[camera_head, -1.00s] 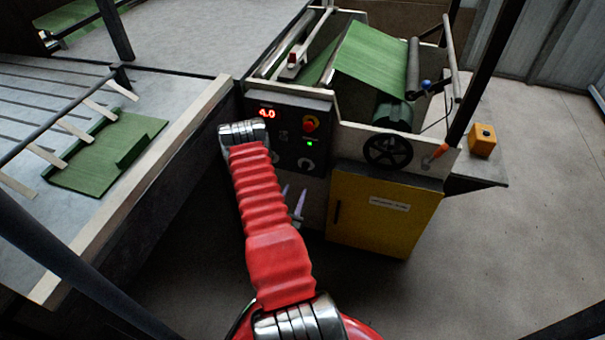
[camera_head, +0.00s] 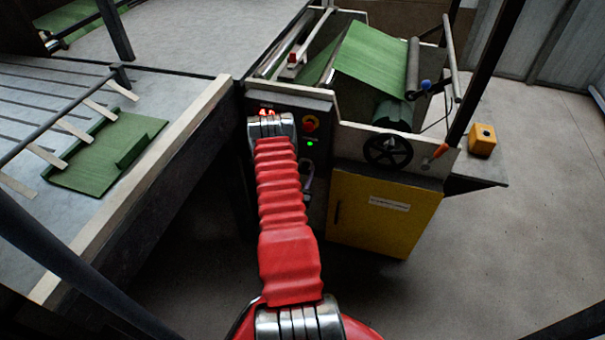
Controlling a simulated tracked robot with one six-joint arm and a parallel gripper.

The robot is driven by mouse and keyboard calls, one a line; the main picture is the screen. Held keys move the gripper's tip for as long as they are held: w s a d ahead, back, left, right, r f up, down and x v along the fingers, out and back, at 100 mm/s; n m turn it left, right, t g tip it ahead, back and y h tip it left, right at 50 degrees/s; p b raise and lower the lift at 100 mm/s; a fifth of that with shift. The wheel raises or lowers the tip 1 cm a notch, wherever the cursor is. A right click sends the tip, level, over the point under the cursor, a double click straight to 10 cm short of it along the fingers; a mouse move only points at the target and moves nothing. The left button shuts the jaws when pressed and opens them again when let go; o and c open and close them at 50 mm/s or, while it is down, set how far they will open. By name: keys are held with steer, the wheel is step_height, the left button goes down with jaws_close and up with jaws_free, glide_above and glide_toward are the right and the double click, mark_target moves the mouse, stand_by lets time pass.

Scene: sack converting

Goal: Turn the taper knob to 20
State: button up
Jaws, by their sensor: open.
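The dark control panel (camera_head: 319,127) is on the near face of the machine. A pale round knob showed low on it a second ago; my arm and gripper now cover most or all of that spot, so its setting cannot be read. The red display (camera_head: 267,112) is partly covered by my wrist. My red-sleeved arm reaches up in front of the panel's left part. My gripper (camera_head: 307,182) is mostly hidden behind the arm; only a pale finger part shows at the knob's place. Its jaws are open. I cannot tell whether it touches the knob.
A black handwheel (camera_head: 388,150) and yellow cabinet door (camera_head: 382,213) are further right. A table edge (camera_head: 150,180) runs along the left.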

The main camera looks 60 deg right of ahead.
steer(key=shift+c, duration=0.2)
jaws_close()
stand_by(0.3)
steer(key=shift+s+n, duration=0.1)
steer(key=shift+n, duration=1.2)
steer(key=shift+o, duration=0.2)
jaws_free()
